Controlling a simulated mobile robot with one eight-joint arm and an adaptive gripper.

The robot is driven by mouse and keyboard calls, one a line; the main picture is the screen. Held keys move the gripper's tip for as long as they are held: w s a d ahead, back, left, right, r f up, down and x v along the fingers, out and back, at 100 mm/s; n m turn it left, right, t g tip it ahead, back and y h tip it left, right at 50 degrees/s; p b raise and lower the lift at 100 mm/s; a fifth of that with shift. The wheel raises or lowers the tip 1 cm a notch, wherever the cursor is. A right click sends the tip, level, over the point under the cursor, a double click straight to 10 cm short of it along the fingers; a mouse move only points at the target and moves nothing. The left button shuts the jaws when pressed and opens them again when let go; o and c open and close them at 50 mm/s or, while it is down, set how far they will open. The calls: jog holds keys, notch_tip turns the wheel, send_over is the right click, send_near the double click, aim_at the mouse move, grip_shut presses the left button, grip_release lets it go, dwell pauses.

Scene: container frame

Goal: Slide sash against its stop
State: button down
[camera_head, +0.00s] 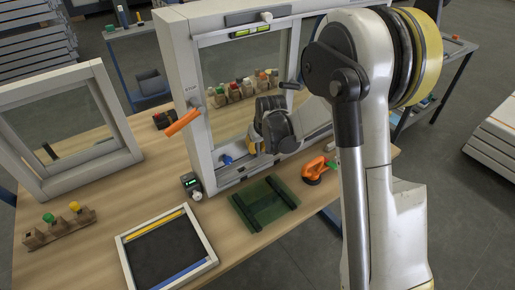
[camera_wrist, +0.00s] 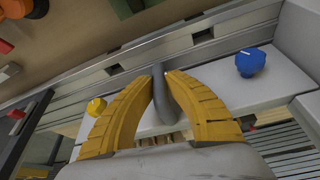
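The large white window frame (camera_head: 178,70) stands upright on the bench, with a label reading like "STOP" on its left post. The sash (camera_head: 197,75) sits within it, its left edge close to that post. My gripper (camera_head: 256,146) is low in front of the sash; its fingertips are mostly hidden in the head view. In the wrist view my gripper's yellow fingers (camera_wrist: 160,80) close on both sides of a grey bar-like handle (camera_wrist: 162,100) and appear to touch it. A blue knob (camera_head: 227,160) is on the lower rail; it also shows in the wrist view (camera_wrist: 257,64).
An orange lever (camera_head: 183,122) sticks out from the left post. A green pad (camera_head: 264,203), an orange tool (camera_head: 314,170) and a dark tray (camera_head: 166,255) lie in front. A smaller frame (camera_head: 60,180) stands left.

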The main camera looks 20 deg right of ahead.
jog(key=shift+d, duration=0.1)
jog(key=w+d, duration=0.1)
jog(key=d, duration=0.1)
jog(key=w+d, duration=0.1)
jog(key=d, duration=0.5)
jog(key=shift+w+d, duration=0.2)
jog(key=shift+w, duration=0.2)
jog(key=c, duration=1.4)
grip_release()
jog(key=v, duration=1.2)
